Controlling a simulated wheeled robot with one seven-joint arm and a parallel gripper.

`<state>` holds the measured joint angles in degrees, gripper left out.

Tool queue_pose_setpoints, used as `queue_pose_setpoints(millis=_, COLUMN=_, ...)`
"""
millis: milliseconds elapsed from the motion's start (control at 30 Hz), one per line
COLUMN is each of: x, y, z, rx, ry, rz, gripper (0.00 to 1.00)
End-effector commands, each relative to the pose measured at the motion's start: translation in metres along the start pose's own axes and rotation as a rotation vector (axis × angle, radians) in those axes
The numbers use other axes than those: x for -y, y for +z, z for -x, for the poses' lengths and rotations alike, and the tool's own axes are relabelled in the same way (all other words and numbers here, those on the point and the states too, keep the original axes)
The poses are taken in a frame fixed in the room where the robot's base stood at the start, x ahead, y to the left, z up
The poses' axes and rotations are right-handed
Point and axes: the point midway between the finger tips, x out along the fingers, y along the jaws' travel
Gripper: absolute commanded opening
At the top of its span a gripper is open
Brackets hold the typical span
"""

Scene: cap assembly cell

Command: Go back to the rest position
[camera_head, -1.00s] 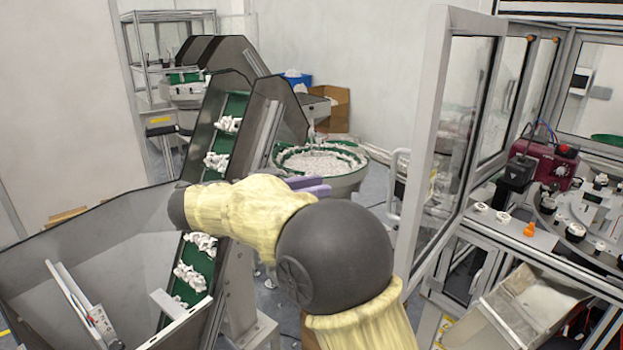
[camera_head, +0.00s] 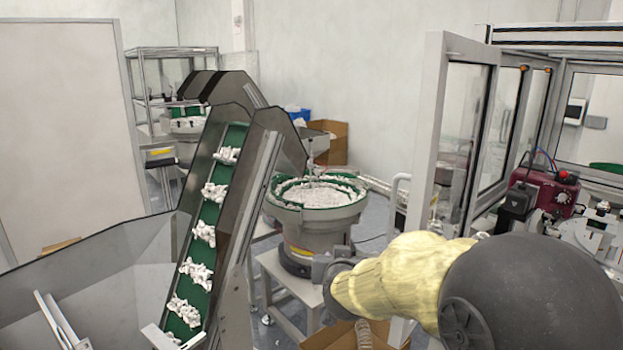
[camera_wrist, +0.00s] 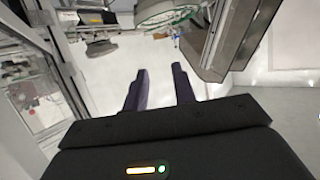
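My gripper (camera_wrist: 160,72) shows in the wrist view with its two dark fingers apart and nothing between them.
A conveyor (camera_head: 207,235) carrying white parts rises from a grey hopper (camera_head: 100,262) at the left. A round feeder bowl (camera_head: 318,212) of white parts stands in the middle. An open glazed machine door (camera_head: 440,135) and a red device (camera_head: 552,190) are at the right. A cardboard box (camera_head: 333,140) stands at the back.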

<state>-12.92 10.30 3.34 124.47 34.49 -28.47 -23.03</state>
Motion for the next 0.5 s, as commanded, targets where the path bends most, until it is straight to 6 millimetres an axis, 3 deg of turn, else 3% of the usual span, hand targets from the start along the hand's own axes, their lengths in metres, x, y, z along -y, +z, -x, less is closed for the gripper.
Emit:
queue_pose_setpoints(millis=33, x=-0.01, y=0.025, z=0.007, rx=0.08, ry=-0.019, rz=0.009, gripper=0.27)
queue_pose_setpoints(millis=167, x=-0.033, y=0.091, z=0.034, rx=0.319, ry=-0.058, rz=0.026, gripper=0.27)
queue_pose_setpoints(millis=300, x=-0.061, y=0.159, z=0.077, rx=0.582, ry=-0.057, rz=0.038, gripper=0.27)
queue_pose_setpoints(millis=400, x=-0.083, y=0.201, z=0.114, rx=0.76, ry=-0.032, rz=0.041, gripper=0.27)
queue_pose_setpoints(millis=500, x=-0.099, y=0.23, z=0.146, rx=0.895, ry=-0.002, rz=0.046, gripper=0.27)
